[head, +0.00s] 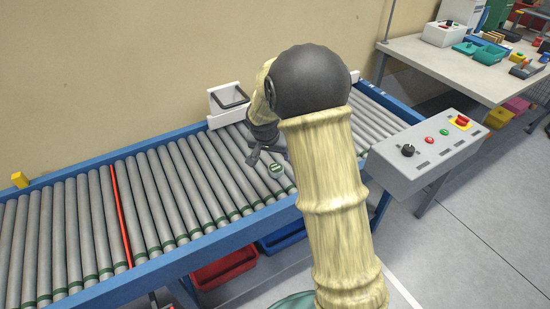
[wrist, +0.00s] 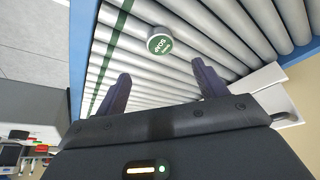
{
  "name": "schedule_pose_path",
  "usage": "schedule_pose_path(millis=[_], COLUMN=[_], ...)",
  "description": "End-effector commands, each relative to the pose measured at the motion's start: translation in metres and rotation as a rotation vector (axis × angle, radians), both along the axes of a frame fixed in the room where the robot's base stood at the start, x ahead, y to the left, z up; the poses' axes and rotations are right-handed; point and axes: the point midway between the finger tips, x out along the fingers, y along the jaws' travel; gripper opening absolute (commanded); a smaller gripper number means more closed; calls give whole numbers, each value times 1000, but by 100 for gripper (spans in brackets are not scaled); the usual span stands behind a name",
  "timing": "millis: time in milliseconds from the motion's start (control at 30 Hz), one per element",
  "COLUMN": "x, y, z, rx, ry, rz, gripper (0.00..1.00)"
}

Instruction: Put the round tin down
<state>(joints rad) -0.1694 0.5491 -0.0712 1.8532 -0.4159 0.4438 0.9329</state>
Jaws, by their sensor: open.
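The round tin (wrist: 160,41) is small, with a green and white labelled lid and a pale side. It rests on the grey rollers of the conveyor (head: 60,235), near the green-banded edge. It also shows in the head view (head: 277,171), just right of my gripper (head: 268,155). In the wrist view my gripper (wrist: 160,85) has its two dark fingers spread apart, with nothing between them. The tin lies beyond the fingertips, apart from them. My arm hides part of the conveyor in the head view.
A red line (head: 120,215) crosses the rollers at left. A white bracket with a dark handle (head: 229,98) stands at the conveyor's back edge. A grey control box (head: 425,152) with buttons sits at the front right. Rollers left of the gripper are clear.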

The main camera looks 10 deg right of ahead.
Motion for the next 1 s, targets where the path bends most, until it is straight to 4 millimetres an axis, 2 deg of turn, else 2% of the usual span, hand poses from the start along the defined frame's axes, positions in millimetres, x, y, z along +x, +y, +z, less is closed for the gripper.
schedule_pose_path(millis=[67, 167, 267, 400, 500, 600, 733, 1000], x=[-8, -31, -70, -138, -186, -225, -250, -252], y=[-2, -7, -13, -18, -20, -20, -20, -20], z=[3, 10, 20, 30, 34, 34, 32, 31], rx=[2, 8, 17, 32, 38, 40, 38, 38], ry=[7, 29, 63, 106, 129, 145, 154, 157], rz=[11, 52, 121, 247, 336, 407, 459, 468], gripper=[71, 71, 71, 71, 71, 71, 71, 71])
